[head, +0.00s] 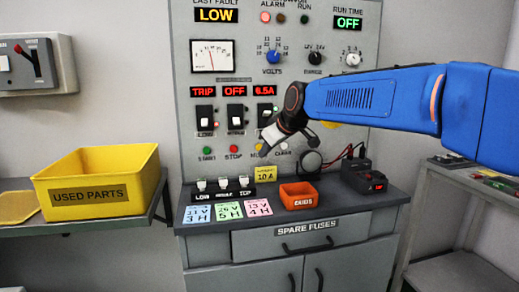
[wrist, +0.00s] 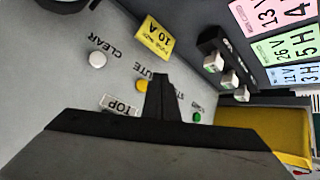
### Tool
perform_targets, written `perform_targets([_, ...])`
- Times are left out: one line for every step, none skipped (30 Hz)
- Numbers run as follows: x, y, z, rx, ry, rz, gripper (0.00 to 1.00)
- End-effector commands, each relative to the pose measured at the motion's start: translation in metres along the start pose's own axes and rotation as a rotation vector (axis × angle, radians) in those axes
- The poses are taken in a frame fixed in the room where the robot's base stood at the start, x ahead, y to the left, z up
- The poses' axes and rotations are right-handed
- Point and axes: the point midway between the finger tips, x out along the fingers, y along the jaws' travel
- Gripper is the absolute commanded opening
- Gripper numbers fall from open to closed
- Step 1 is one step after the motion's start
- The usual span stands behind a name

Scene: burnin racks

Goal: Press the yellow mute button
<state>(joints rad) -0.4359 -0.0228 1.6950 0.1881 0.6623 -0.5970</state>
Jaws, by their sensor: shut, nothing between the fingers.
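The yellow mute button (wrist: 141,86) is on the grey panel in the wrist view, beside the partly covered MUTE label. My gripper (wrist: 160,77) is shut and empty, its narrow tip just right of the button in that view. I cannot tell whether the tip touches the panel. In the head view my gripper (head: 264,151) points down-left at the panel's lower button row and hides most of the mute button. In the wrist view the white clear button (wrist: 97,59) is to the left and the green start button (wrist: 197,117) to the right. The stop button is hidden there.
The red stop button (head: 235,149) shows in the head view. Below the panel, the bench holds small switches (head: 223,184), coloured cards (head: 228,211), an orange bin (head: 298,201) and a black device (head: 362,180). A yellow used parts bin (head: 100,170) stands at left.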

Motion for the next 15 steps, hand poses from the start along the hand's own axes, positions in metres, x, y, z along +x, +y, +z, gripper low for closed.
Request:
perform_targets([0.004, 0.003, -0.002, 0.0, -0.001, 0.0, 0.0])
perform_targets([0.006, 0.004, -0.004, 0.0, -0.001, 0.0, 0.0])
perform_targets([0.008, 0.005, -0.005, 0.0, -0.001, 0.0, 0.0])
perform_targets([0.009, 0.007, -0.007, 0.0, 0.0, 0.0, 0.0])
perform_targets([0.011, 0.008, -0.008, 0.0, 0.0, 0.0, 0.0])
perform_targets([0.012, 0.009, -0.009, 0.0, 0.0, -0.001, 0.0])
perform_targets([0.013, 0.009, -0.009, 0.0, 0.0, -0.001, 0.0])
perform_targets([0.014, 0.01, -0.01, 0.0, 0.0, -0.001, 0.0])
perform_targets([0.015, 0.01, -0.011, 0.0, 0.0, -0.001, 0.0])
perform_targets([0.015, 0.011, -0.011, 0.0, 0.0, -0.001, 0.0])
perform_targets([0.015, 0.011, -0.011, 0.0, 0.0, -0.001, 0.0])
perform_targets([0.016, 0.011, -0.011, 0.0, 0.0, -0.001, 0.0])
perform_targets([0.016, 0.011, -0.011, 0.0, 0.0, -0.001, 0.0])
perform_targets([0.016, 0.011, -0.012, 0.0, 0.0, -0.001, 0.0])
perform_targets([0.016, 0.011, -0.012, 0.0, 0.0, -0.001, 0.0])
